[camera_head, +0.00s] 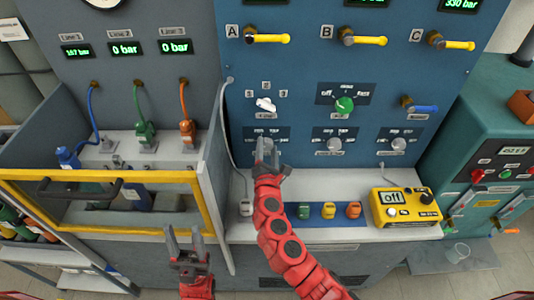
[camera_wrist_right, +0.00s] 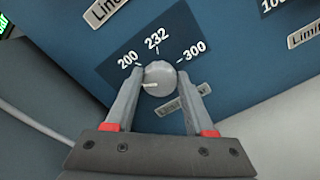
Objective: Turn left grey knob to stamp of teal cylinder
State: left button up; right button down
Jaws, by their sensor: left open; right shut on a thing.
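The left grey knob (camera_wrist_right: 160,77) shows in the right wrist view on a dark scale plate marked 200, 232 and 300. Its short white pointer is at the lower left, below the 200 mark. My right gripper (camera_wrist_right: 157,88) has one finger on each side of the knob and is shut on it. In the head view my right gripper (camera_head: 267,150) covers most of this knob. My left gripper (camera_head: 184,240) is open and empty in front of the bench. I cannot make out a teal cylinder or its stamp for sure; greyish cylinders (camera_head: 18,75) stand at the left edge.
Two more grey knobs (camera_head: 335,145) (camera_head: 398,145) sit to the right in the same row. Above are a white knob (camera_head: 266,104), a green knob (camera_head: 344,104) and yellow levers (camera_head: 268,38). A yellow meter (camera_head: 405,207) reading off stands on the ledge. A yellow-framed guard (camera_head: 110,174) is at left.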

jog(key=m+b, duration=0.1)
jog(key=m, duration=0.1)
jog(key=m+b, duration=0.2)
jog(key=shift+f, duration=0.3)
jog(key=m+b, duration=1)
jog(key=b, duration=0.1)
jog(key=shift+f+m, duration=0.25)
jog(key=shift+m, duration=0.05)
jog(key=shift+r+m+b, duration=0.1)
jog(key=shift+m+b, duration=1.6)
jog(key=shift+b, duration=0.15)
jog(key=shift+c, duration=1.3)
grip_release()
jog(key=shift+r, duration=0.1)
